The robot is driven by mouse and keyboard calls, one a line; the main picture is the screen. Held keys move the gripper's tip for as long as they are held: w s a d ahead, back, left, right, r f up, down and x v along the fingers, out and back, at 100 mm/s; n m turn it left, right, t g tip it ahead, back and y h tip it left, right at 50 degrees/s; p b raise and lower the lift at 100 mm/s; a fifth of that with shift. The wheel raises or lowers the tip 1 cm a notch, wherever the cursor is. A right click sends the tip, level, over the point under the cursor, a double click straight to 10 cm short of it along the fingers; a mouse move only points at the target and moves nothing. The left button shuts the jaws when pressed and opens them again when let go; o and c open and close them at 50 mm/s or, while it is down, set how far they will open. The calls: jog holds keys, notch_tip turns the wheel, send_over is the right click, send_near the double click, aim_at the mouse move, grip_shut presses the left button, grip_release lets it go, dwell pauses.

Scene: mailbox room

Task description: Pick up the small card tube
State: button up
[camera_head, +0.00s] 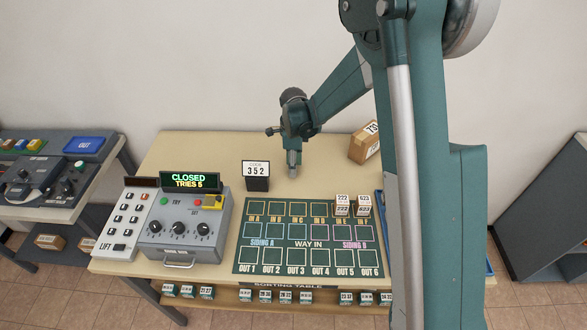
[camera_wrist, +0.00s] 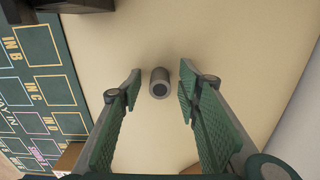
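The small card tube (camera_wrist: 159,83) is a short grey cylinder with a dark round end, on the bare cream tabletop in the wrist view. My gripper (camera_wrist: 160,81) is open, with one green ridged finger on each side of the tube. A gap shows between the tube and each fingertip, so the gripper holds nothing. In the head view my gripper (camera_head: 293,168) points down over the table, right of the "352" code sign (camera_head: 256,175). There the tube cannot be told apart from the fingers.
The green sorting mat (camera_head: 242,259) lies in front, with small numbered boxes (camera_head: 343,205) at its back right. A brown carton (camera_head: 363,146) stands at the back right. The grey control box (camera_head: 184,226) stands left. Tabletop behind the sign is clear.

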jog(key=c, duration=0.8)
jog(key=shift+o, duration=0.2)
jog(key=shift+r, duration=0.1)
jog(key=shift+r+p, duration=0.4)
jog(key=shift+r, duration=4.5)
